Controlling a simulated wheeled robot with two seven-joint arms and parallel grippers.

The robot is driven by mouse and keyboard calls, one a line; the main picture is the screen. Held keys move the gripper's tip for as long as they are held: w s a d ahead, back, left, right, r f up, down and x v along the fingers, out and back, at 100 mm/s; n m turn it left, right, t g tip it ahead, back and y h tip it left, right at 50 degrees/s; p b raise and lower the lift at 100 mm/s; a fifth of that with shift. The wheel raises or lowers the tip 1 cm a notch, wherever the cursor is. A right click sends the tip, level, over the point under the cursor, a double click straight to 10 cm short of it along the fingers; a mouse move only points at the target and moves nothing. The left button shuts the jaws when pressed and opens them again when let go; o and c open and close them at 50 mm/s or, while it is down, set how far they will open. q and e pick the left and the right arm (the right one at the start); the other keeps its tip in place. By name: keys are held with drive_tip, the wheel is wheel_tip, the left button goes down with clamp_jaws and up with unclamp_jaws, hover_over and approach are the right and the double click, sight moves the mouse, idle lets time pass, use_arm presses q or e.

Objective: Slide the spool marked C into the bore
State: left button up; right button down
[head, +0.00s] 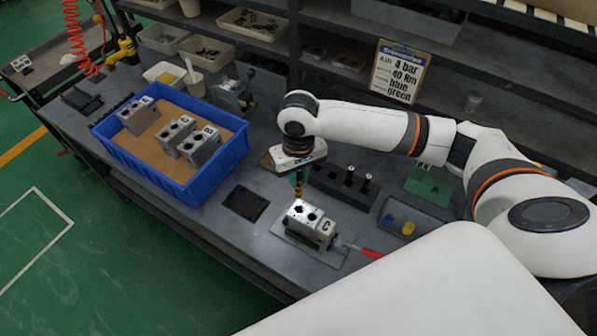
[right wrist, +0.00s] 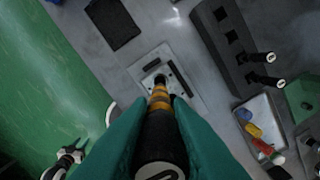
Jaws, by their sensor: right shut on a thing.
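The valve block marked C (head: 326,228) sits upright on a light plate (head: 290,236) at the front of the bench, with dark round holes in its top. My right gripper (head: 297,176) is above it, with teal fingers pointing down. The fingers are shut on a dark spool with yellow bands (right wrist: 158,102). The spool is roughly upright, and its lower end (head: 299,191) is over the block's top near a hole. I cannot tell whether its tip has entered. The mark on its end cap (right wrist: 160,172) is cut off.
A black rack (head: 330,183) with two standing spools is behind the block. A red-handled tool (head: 366,252) and a tray with yellow and blue parts (head: 408,228) lie to its right. A blue bin (head: 190,190) holds several blocks. A dark mat (head: 245,203) lies between.

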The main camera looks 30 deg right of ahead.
sight(299, 189)
drive_tip(key=shift+f+b, duration=0.65)
drive_tip(key=shift+f, duration=0.95)
use_arm(q)
drive_tip(key=shift+s+f+b, duration=0.3)
drive_tip(key=shift+f+b, duration=0.05)
drive_tip(key=shift+f, duration=0.3)
use_arm(e)
drive_tip(key=shift+f, duration=1.25)
use_arm(q)
drive_tip(key=shift+w+r, duration=0.1)
drive_tip(key=shift+r, duration=0.05)
use_arm(e)
drive_tip(key=shift+r+p, duration=0.1)
drive_tip(key=shift+p, duration=0.3)
use_arm(q)
drive_tip(key=shift+r, duration=0.5)
drive_tip(key=shift+r+p, duration=0.15)
drive_tip(key=shift+p, duration=0.25)
drive_tip(key=shift+r+p, duration=0.45)
drive_tip(key=shift+r, duration=0.1)
drive_tip(key=shift+r+p, duration=0.5)
drive_tip(key=shift+p, duration=0.1)
